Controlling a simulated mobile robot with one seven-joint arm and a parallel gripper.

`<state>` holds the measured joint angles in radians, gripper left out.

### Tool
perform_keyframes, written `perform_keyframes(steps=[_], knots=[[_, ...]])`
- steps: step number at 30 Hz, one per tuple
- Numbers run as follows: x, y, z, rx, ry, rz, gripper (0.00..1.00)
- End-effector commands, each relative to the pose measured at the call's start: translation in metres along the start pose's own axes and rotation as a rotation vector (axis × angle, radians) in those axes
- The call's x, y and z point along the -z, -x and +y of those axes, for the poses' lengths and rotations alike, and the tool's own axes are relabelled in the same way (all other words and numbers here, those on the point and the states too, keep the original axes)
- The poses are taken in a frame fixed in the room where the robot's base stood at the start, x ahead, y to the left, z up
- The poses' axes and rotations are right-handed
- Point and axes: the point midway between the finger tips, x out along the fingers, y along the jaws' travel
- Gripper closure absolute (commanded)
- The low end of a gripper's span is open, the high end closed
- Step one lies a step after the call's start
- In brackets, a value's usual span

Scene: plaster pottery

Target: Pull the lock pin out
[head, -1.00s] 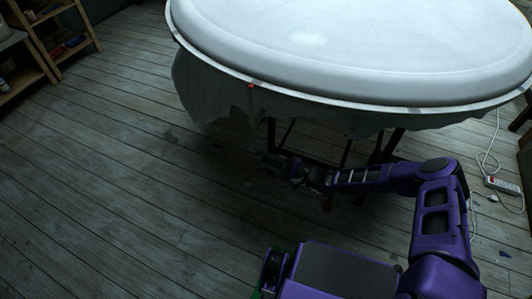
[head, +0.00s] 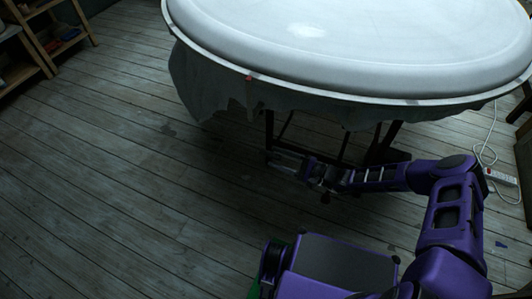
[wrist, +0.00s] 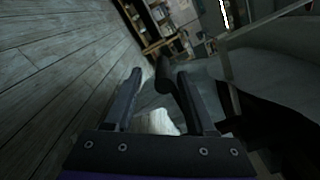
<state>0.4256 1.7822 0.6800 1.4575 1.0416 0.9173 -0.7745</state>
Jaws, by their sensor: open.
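My gripper (head: 279,160) is low beneath the front edge of the round white table (head: 350,93), beside its dark legs (head: 269,132). In the wrist view my gripper (wrist: 159,73) is open, its two fingers apart and pointing ahead. A dark, rounded, bent piece (wrist: 164,78) shows between the fingertips, close to the right finger. It may be the lock pin, but I cannot tell for sure, nor whether it touches the finger. In the head view the lock pin cannot be made out in the shadow under the table.
A grey cloth (head: 205,88) hangs below the table rim. A wooden shelf (head: 45,45) stands at the far left. A power strip with a white cable (head: 499,177) lies on the floor at right. The plank floor (head: 110,180) at left is clear.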

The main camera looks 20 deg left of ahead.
Motion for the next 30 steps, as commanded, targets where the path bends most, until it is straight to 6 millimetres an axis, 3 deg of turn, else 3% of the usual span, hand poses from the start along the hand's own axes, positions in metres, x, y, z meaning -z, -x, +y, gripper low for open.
perform_keyframes(steps=[9,15,30], knots=[[0.001,0.078,0.000,0.000,0.000,0.005,0.44],[0.001,0.107,0.001,-0.001,0.000,0.003,0.44],[0.001,0.117,0.001,-0.002,-0.001,0.002,0.44]])
